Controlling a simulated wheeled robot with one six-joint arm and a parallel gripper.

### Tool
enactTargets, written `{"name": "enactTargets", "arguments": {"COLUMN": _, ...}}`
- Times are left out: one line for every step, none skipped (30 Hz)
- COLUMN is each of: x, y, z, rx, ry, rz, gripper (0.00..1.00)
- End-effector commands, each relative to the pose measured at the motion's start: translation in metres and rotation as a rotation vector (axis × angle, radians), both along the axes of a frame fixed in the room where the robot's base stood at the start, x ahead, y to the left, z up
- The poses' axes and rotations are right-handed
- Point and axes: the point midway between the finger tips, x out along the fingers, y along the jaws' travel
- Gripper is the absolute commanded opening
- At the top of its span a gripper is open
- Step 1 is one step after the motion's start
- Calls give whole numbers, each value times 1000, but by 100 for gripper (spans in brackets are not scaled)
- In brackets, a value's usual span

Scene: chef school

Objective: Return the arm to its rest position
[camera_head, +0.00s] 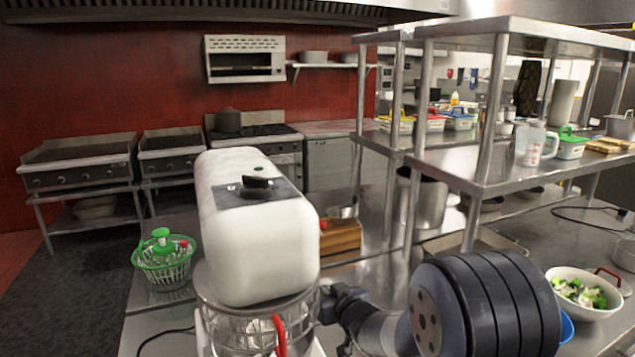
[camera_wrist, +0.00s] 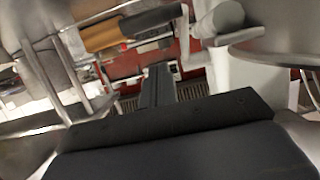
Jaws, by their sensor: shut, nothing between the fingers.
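My gripper (camera_wrist: 158,86) shows in the wrist view as a narrow dark pair of fingers, closed together with nothing held. Its wide dark body fills the bottom of that view. In the head view my arm's large black joint is at the lower right, and the arm reaches left toward the white stand mixer (camera_head: 257,225). The gripper's fingertips cannot be made out there. The mixer stands on the counter directly in front, very close to the arm; whether they touch cannot be told.
A green salad spinner (camera_head: 165,262) stands left of the mixer. A wooden block (camera_head: 341,237) and a large pot (camera_head: 428,203) stand behind. A salad bowl (camera_head: 582,293) is at the right. A steel shelf (camera_head: 475,167) rises over the counter. The wrist view is tilted and blurred.

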Motion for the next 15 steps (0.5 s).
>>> {"name": "enactTargets", "arguments": {"x": -8, "y": -4, "z": 0, "rx": 1, "ry": -4, "rz": -2, "gripper": 0}}
{"name": "enactTargets", "arguments": {"x": -12, "y": -6, "z": 2, "rx": 2, "ry": -4, "rz": -2, "gripper": 0}}
{"name": "enactTargets", "arguments": {"x": -17, "y": -8, "z": 3, "rx": 2, "ry": -4, "rz": -3, "gripper": 0}}
{"name": "enactTargets", "arguments": {"x": -21, "y": -10, "z": 5, "rx": 1, "ry": -5, "rz": -3, "gripper": 0}}
{"name": "enactTargets", "arguments": {"x": -25, "y": -11, "z": 6, "rx": 1, "ry": -4, "rz": -3, "gripper": 0}}
{"name": "enactTargets", "arguments": {"x": -30, "y": -14, "z": 9, "rx": 1, "ry": -5, "rz": -3, "gripper": 0}}
{"name": "enactTargets", "arguments": {"x": -34, "y": -15, "z": 10, "rx": 2, "ry": -4, "rz": -2, "gripper": 0}}
{"name": "enactTargets", "arguments": {"x": -37, "y": -16, "z": 11, "rx": 2, "ry": -4, "rz": -2, "gripper": 0}}
{"name": "enactTargets", "arguments": {"x": -42, "y": -18, "z": 13, "rx": 1, "ry": -5, "rz": -2, "gripper": 0}}
{"name": "enactTargets", "arguments": {"x": -45, "y": -20, "z": 14, "rx": 1, "ry": -4, "rz": -2, "gripper": 0}}
{"name": "enactTargets", "arguments": {"x": -48, "y": -21, "z": 16, "rx": 1, "ry": -5, "rz": -2, "gripper": 0}}
{"name": "enactTargets", "arguments": {"x": -52, "y": -23, "z": 17, "rx": 1, "ry": -5, "rz": -2, "gripper": 0}}
{"name": "enactTargets", "arguments": {"x": -55, "y": -24, "z": 17, "rx": 2, "ry": -4, "rz": -2, "gripper": 0}}
{"name": "enactTargets", "arguments": {"x": -57, "y": -25, "z": 19, "rx": 2, "ry": -4, "rz": -2, "gripper": 0}}
{"name": "enactTargets", "arguments": {"x": -60, "y": -26, "z": 20, "rx": 2, "ry": -4, "rz": -2, "gripper": 0}}
